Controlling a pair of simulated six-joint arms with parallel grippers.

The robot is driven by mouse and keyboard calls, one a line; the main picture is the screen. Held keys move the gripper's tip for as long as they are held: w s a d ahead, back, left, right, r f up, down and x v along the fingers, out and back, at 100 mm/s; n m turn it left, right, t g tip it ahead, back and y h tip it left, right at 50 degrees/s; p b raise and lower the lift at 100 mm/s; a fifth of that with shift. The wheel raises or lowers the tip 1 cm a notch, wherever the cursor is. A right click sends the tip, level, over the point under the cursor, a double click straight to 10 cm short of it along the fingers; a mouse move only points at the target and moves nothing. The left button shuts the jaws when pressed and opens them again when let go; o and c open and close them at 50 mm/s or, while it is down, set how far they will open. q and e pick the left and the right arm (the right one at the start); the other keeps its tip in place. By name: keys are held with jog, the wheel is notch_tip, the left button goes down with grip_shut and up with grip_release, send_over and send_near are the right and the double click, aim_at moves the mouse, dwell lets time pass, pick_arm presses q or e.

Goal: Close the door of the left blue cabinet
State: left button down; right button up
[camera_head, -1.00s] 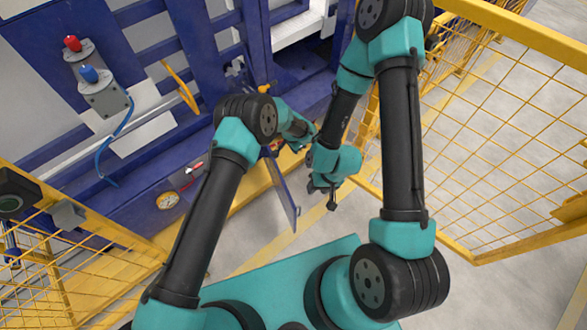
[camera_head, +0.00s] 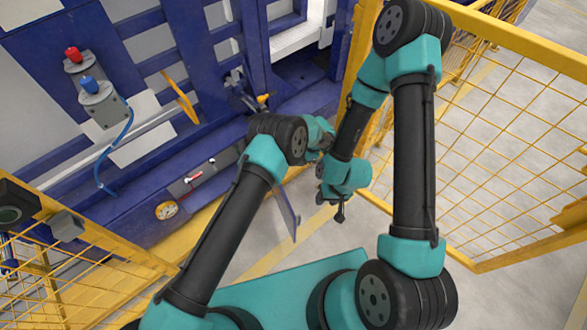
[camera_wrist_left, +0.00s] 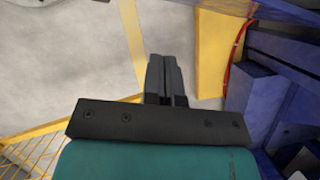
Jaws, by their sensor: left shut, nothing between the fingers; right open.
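A thin blue door panel (camera_head: 288,210) stands open in the head view, swung out from the blue machine front and seen nearly edge-on. My left arm hides its upper part and hinge side. My left gripper (camera_wrist_left: 165,65) shows in the left wrist view with its fingers together and nothing between them, over grey floor. My right gripper (camera_head: 339,212) hangs open and empty, right of the door.
Yellow mesh fences (camera_head: 500,150) stand at right and lower left. A red and blue button post (camera_head: 92,90) and a gauge (camera_head: 166,210) are on the left. A yellow beam (camera_wrist_left: 210,55) and a red cable (camera_wrist_left: 234,60) run beside the cabinet. Grey floor is free below my fingers.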

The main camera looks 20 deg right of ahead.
pick_arm(q)
jog(key=a+f, duration=0.7)
jog(key=f, duration=0.1)
jog(key=shift+s+a+f, duration=0.25)
jog(key=shift+s+f, duration=0.1)
jog(key=shift+s, duration=0.1)
jog(key=shift+a, duration=0.1)
dwell(0.3)
